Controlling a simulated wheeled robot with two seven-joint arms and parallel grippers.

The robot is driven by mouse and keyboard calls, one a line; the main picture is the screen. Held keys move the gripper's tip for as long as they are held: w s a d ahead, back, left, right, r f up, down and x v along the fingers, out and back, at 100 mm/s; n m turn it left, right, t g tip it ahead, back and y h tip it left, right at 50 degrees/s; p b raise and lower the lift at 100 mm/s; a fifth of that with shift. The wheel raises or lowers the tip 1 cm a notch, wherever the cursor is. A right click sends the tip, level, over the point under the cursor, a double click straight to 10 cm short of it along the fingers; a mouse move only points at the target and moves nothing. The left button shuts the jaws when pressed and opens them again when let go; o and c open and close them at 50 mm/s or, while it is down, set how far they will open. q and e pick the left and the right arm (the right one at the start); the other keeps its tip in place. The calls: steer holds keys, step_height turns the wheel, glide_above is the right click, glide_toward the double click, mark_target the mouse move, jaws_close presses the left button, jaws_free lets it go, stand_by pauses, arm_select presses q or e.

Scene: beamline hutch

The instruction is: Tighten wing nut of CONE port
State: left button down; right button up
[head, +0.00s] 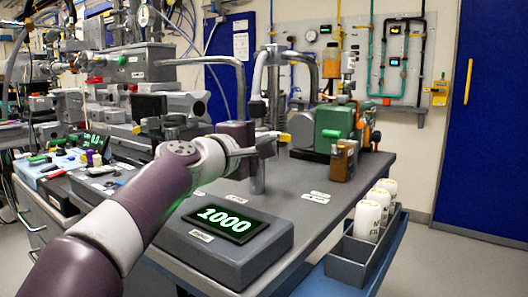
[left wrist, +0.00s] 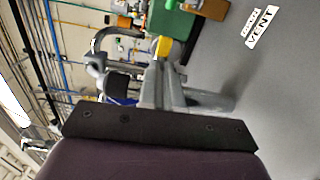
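My left gripper (head: 268,141) reaches in from the left to the upper part of a grey upright port post (head: 258,178) on the bench. In the left wrist view the fingers (left wrist: 161,84) lie close together in front of the post (left wrist: 208,101), which runs sideways there. Whether they touch or hold anything cannot be told. The wing nut cannot be made out; the fingers and gripper body cover that spot. A small white label (head: 238,199) lies at the foot of the post, too small to read surely. My right gripper is not in view.
A display reading 1000 (head: 224,220) sits on the front of the bench (head: 300,225). A green pump (head: 335,125) stands behind the post. A VENT label (left wrist: 261,26) lies on the bench top. A grey rack (head: 352,250) with white bottles is at the right edge.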

arm_select(q)
steer(key=shift+f+m+b, duration=0.15)
steer(key=shift+m+b, duration=0.8)
steer(key=shift+m, duration=0.85)
steer(key=shift+f+m+b, duration=0.15)
steer(key=shift+m+b, duration=0.8)
steer(key=shift+m, duration=0.85)
steer(key=c, duration=1.6)
jaws_free()
steer(key=shift+r, duration=0.15)
steer(key=b+v, duration=0.1)
steer(key=v, duration=1.1)
steer(key=shift+s+a+b, duration=0.25)
steer(key=shift+s+b, duration=0.05)
steer(key=shift+b, duration=0.05)
